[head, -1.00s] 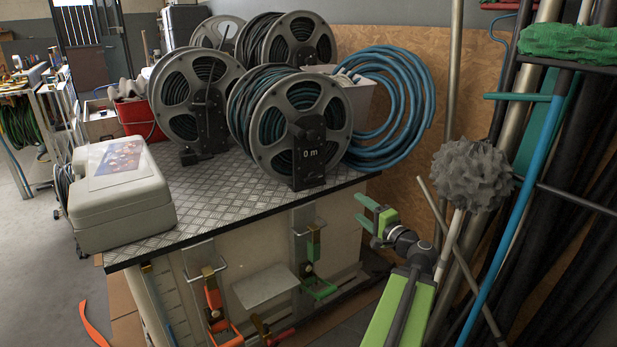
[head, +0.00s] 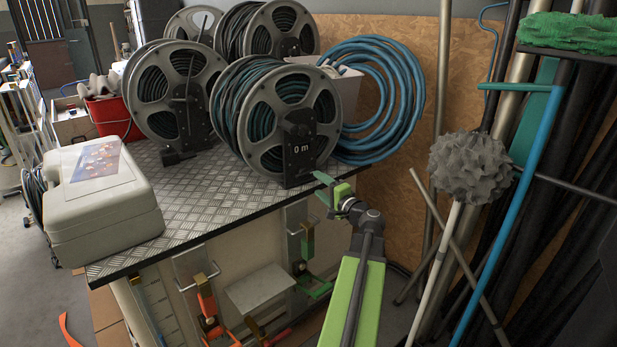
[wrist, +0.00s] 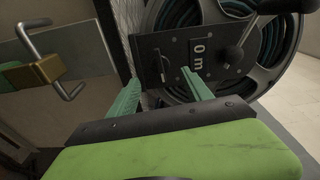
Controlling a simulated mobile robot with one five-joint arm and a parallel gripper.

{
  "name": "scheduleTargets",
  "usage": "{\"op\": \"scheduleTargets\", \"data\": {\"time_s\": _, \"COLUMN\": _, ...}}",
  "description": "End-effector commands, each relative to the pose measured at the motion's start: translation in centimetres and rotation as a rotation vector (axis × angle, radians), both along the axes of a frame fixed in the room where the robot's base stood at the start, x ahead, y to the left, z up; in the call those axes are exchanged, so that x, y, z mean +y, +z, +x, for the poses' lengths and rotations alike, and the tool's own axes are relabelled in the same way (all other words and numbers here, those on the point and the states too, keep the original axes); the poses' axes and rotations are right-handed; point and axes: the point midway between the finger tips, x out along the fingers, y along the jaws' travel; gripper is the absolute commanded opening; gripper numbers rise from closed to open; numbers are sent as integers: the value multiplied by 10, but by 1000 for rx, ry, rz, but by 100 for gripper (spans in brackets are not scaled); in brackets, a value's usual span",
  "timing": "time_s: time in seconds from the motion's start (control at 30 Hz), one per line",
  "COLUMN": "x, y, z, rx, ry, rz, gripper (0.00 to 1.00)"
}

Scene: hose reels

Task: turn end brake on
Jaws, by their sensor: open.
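The front reel with the "0 m" plate (head: 302,150) stands at the right front of the metal-topped bench in the head view. The same black plate (wrist: 178,58) shows turned sideways in the wrist view. It carries a small metal lever (wrist: 161,68) near its left part and a black ball-ended lever (wrist: 224,66) on its right. I cannot tell which of these is the end brake. My gripper (head: 322,188) is open and empty at the bench's right front corner, close to the reel's base. In the wrist view its green fingers (wrist: 162,88) point at the plate, apart from it.
Several other reels (head: 180,90) stand behind and left on the bench (head: 190,195). A beige case (head: 100,205) lies at the left. A coiled blue hose (head: 395,95) is behind right. Clamps hang on the bench front; poles and a grey mop (head: 470,167) stand at right.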

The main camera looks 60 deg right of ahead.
Motion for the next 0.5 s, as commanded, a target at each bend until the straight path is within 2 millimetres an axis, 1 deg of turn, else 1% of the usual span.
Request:
{"op": "scheduleTargets", "data": {"time_s": 0.03, "x": -9, "y": 0, "z": 14, "rx": 0, "ry": 2, "rz": 0, "gripper": 58}}
{"op": "scheduleTargets", "data": {"time_s": 0.2, "x": -24, "y": 0, "z": 48, "rx": 0, "ry": 1, "rz": 0, "gripper": 58}}
{"op": "scheduleTargets", "data": {"time_s": 0.33, "x": -31, "y": 0, "z": 64, "rx": 0, "ry": 1, "rz": 0, "gripper": 58}}
{"op": "scheduleTargets", "data": {"time_s": 0.5, "x": -35, "y": 0, "z": 72, "rx": 0, "ry": -2, "rz": 0, "gripper": 58}}
